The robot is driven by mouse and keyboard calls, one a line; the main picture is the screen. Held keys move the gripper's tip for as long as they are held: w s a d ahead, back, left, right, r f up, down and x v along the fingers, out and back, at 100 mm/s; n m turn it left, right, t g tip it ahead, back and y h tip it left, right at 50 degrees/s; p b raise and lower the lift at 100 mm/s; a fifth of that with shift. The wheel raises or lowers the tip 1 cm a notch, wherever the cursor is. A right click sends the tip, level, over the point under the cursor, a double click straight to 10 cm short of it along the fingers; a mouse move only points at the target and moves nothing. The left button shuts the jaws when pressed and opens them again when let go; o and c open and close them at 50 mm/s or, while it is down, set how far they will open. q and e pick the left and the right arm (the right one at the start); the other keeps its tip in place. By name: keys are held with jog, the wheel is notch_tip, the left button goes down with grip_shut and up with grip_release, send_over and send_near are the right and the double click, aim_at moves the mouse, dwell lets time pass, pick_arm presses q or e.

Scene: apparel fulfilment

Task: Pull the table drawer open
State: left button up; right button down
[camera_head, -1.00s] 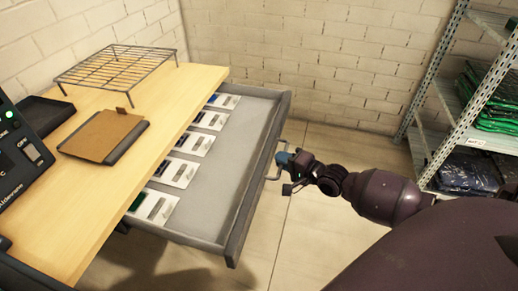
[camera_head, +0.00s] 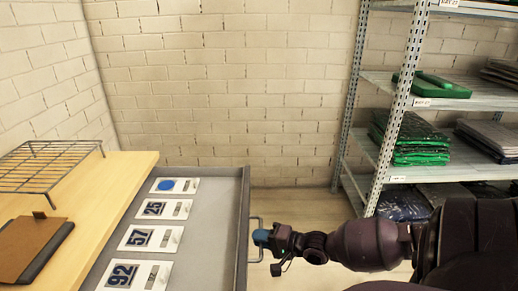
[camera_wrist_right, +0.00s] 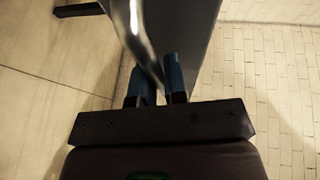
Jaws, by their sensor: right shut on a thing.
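The grey table drawer (camera_head: 210,215) stands pulled out from under the wooden tabletop (camera_head: 100,215). Several white cards lie inside it, with printed numbers on some and a blue disc on another. Its metal handle (camera_head: 257,233) is on the right-hand front. My right gripper (camera_head: 262,237) is shut on the handle, with its blue fingertips around the bar. In the right wrist view the blue fingers (camera_wrist_right: 158,82) meet the handle beside the drawer front (camera_wrist_right: 185,40). My left gripper is not in view.
A wire rack (camera_head: 45,165) and a brown clipboard-like board (camera_head: 30,245) lie on the tabletop. A metal shelf unit (camera_head: 395,110) with green and dark folded packs stands at the right. Bare floor (camera_head: 300,205) lies between drawer and shelf.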

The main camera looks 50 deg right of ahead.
jog(key=c, duration=1.2)
grip_release()
jog(key=p+v, duration=0.2)
jog(key=v, duration=0.9)
